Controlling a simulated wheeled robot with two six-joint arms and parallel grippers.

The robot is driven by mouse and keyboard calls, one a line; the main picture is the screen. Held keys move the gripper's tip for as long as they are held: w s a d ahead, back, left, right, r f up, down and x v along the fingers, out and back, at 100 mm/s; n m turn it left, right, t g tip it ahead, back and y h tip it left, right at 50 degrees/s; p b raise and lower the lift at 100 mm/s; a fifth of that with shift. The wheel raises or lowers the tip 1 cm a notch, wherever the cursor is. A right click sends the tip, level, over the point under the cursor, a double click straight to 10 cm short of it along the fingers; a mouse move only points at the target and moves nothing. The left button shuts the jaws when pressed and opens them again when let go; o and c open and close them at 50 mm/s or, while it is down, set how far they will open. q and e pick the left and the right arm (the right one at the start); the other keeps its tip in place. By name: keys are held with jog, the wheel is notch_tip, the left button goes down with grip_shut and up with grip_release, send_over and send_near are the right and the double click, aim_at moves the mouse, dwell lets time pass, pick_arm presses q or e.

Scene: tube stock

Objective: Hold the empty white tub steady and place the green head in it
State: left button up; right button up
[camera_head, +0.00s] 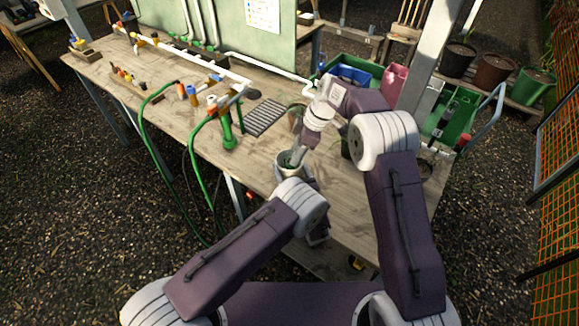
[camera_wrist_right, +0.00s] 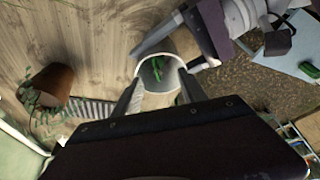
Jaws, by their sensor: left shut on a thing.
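The white tub (camera_head: 289,171) stands near the front edge of the bench, and its open mouth (camera_wrist_right: 160,62) shows in the right wrist view. The green head (camera_wrist_right: 158,70) shows inside the tub, partly in shadow. My right gripper (camera_wrist_right: 158,93) is above the tub with its fingers spread apart. Whether the fingers touch the head or the rim I cannot tell.
Green hoses (camera_head: 193,150) and white pipes (camera_head: 200,65) lie to the left. Blue and green crates (camera_head: 348,74) stand behind my right arm. Bare bench wood lies left of the tub.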

jog(key=v, duration=1.2)
pick_arm(q)
jog(key=o, duration=1.5)
jog(key=shift+c, duration=0.2)
jog(key=v, duration=1.2)
